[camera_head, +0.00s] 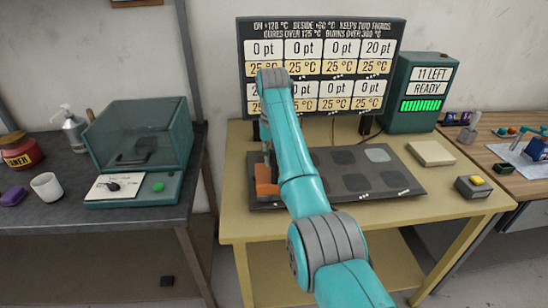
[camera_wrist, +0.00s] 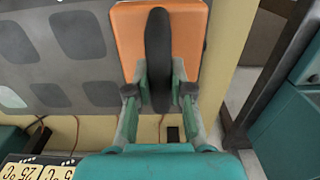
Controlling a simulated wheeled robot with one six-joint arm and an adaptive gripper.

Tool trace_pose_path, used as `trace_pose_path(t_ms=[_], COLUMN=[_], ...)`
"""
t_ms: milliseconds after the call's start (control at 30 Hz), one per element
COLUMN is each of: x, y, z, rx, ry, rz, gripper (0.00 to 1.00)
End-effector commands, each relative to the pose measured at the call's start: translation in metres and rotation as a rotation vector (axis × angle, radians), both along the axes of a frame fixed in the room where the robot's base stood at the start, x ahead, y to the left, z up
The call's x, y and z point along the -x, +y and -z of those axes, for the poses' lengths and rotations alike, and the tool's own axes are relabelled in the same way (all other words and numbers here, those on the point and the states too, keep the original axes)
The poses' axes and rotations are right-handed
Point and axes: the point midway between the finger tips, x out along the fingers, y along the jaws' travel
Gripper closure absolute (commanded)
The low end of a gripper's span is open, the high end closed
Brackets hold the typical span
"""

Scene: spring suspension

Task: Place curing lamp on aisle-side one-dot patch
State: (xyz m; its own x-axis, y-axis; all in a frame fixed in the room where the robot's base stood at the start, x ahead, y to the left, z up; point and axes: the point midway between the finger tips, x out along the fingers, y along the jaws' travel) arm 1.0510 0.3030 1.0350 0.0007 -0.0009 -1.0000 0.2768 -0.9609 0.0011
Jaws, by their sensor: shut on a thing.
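An orange block with a black grip along its top, which I take as the curing lamp (camera_head: 266,181), is at the left end of the dark mat (camera_head: 420,191). In the wrist view the lamp (camera_wrist: 187,45) overlaps the mat's edge, its black grip between my fingers. My gripper (camera_wrist: 159,93) is shut on that grip. In the head view my arm partly hides the gripper. The mat bears several grey patches, among them a lighter one (camera_head: 377,155) at the back. Small white dots show by some patches; which has one dot I cannot tell. I cannot tell whether the lamp touches the mat.
The display board (camera_head: 323,28) stands behind the mat, reading 20 pt at top right and 25 °C throughout. A teal box (camera_head: 410,122) reads "11 LEFT READY". A glass-lidded case (camera_head: 140,135) stands left.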

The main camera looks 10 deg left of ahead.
Motion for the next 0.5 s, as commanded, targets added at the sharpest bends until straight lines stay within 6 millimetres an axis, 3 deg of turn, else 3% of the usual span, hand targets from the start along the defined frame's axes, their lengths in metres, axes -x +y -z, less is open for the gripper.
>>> trace_pose_path(t_ms=[100, 133, 233, 500], x=[-0.0002, -0.0001, -0.0001, -0.0001], y=[-0.0001, -0.0003, -0.0003, -0.0004], z=[0.0012, 0.0026, 0.0023, 0.0019], rx=[0.0, 0.0, 0.0, 0.0], ry=[-0.001, 0.0, 0.001, 0.001], rz=[0.0, 0.0, 0.0, 0.0], gripper=[1.0, 0.77, 0.54, 0.54])
